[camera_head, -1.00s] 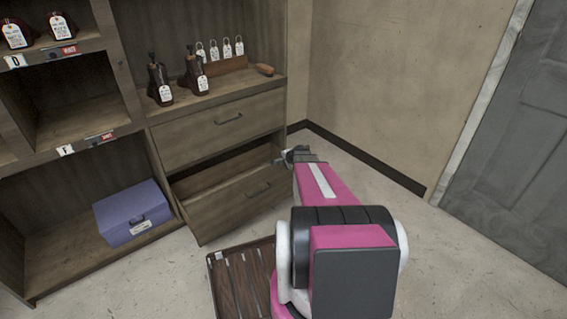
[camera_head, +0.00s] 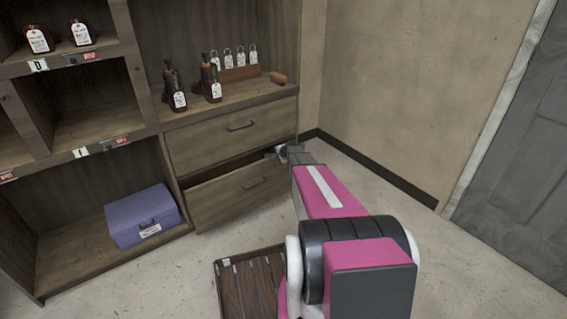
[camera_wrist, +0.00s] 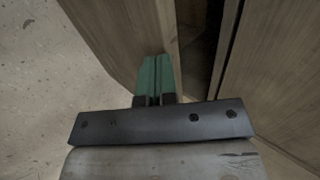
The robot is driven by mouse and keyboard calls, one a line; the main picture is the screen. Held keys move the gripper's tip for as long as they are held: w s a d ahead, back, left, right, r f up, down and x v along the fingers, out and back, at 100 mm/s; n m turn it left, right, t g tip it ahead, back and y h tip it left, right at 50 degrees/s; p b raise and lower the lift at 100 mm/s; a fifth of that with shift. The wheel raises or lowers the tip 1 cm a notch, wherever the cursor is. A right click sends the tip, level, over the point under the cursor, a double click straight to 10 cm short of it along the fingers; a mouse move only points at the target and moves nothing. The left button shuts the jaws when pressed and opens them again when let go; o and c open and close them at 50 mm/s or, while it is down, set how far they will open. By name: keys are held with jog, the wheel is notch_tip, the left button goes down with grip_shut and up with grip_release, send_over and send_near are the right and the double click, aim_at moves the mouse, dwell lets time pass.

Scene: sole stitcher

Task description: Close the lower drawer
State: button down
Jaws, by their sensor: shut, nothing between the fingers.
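The lower drawer (camera_head: 238,195) is a wooden drawer with a dark bar handle in the cabinet's right column. It stands partly open, with a narrow dark gap above its front. The upper drawer (camera_head: 236,132) above it looks shut. My gripper (camera_head: 276,154) is at the top right of the lower drawer's front, by its upper edge. In the wrist view my green fingers (camera_wrist: 154,78) are together and empty, close against the drawer front (camera_wrist: 115,30). The dark gap shows to their right. I cannot tell whether the fingertips touch the wood.
A purple box (camera_head: 142,216) sits in the lower left compartment. A dark slatted wooden tray (camera_head: 250,287) lies on the floor in front. The floor to the right is clear up to a grey door (camera_head: 515,150).

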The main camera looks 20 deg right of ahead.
jog(key=shift+w+a, duration=0.25)
jog(key=shift+w, duration=0.6)
jog(key=shift+w+a, duration=0.3)
jog(key=shift+w, duration=0.55)
jog(key=shift+w+a, duration=0.25)
jog(key=shift+w, duration=0.6)
